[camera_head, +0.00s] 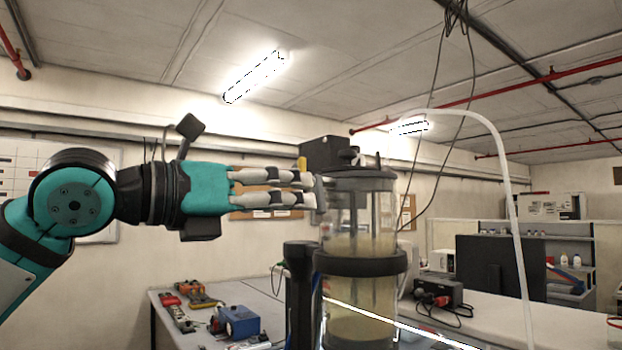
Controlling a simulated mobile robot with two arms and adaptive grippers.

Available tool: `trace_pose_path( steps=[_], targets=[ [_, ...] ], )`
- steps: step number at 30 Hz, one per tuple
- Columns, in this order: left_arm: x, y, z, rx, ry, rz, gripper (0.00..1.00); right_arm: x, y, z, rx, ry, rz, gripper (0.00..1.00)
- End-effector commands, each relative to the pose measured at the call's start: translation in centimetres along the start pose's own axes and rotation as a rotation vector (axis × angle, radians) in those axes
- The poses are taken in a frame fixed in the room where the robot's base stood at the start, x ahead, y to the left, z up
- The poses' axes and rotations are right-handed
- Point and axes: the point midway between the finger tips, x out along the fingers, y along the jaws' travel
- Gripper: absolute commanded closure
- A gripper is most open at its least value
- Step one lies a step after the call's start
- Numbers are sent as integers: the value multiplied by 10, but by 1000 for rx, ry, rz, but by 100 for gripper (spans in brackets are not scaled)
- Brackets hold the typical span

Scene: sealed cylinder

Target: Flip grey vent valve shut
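The sealed cylinder (361,225) is a tall clear vessel with a dark lid and a dark band around its middle, standing upright right of centre. A black box-shaped fitting (327,152) shows at its top left, with a small yellow part (302,164) beside it. My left gripper (312,190) reaches in from the left, its pale grey fingers level and pointing right, with the tips at the upper left edge of the cylinder. The fingers lie near each other; I cannot tell whether they are open or shut. I cannot make out the grey vent valve clearly. My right gripper is out of view.
A white hose (512,215) arches from the cylinder's top to the right. The bench at left holds a blue device (238,321) and several tools (186,300). A dark monitor (500,268) and a black device (438,291) stand at right. Cables hang from the ceiling.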

Motion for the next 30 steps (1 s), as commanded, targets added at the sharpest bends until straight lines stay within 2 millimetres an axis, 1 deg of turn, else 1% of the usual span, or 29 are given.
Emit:
trace_pose_path(
  steps=[1, 3, 7, 12, 19, 27, 28, 30],
  targets=[
    [10, -1, 3, -1, 3, -1, 62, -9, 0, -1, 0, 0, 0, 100],
    [21, -1, 3, 0, 2, -1, 62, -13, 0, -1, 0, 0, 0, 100],
    [35, 0, 2, 0, 1, 0, 62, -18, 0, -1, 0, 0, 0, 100],
    [42, 0, 0, -1, 0, 0, 62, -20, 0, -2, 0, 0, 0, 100],
    [42, 0, 0, 0, 0, 0, 62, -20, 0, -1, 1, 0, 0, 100],
    [41, 0, 0, 0, 0, 0, 98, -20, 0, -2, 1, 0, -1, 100],
    [41, 0, 0, 0, 0, 0, 100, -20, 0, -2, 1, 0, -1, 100],
    [41, 0, 0, 0, 0, 0, 100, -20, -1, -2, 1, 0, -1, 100]
  ],
)
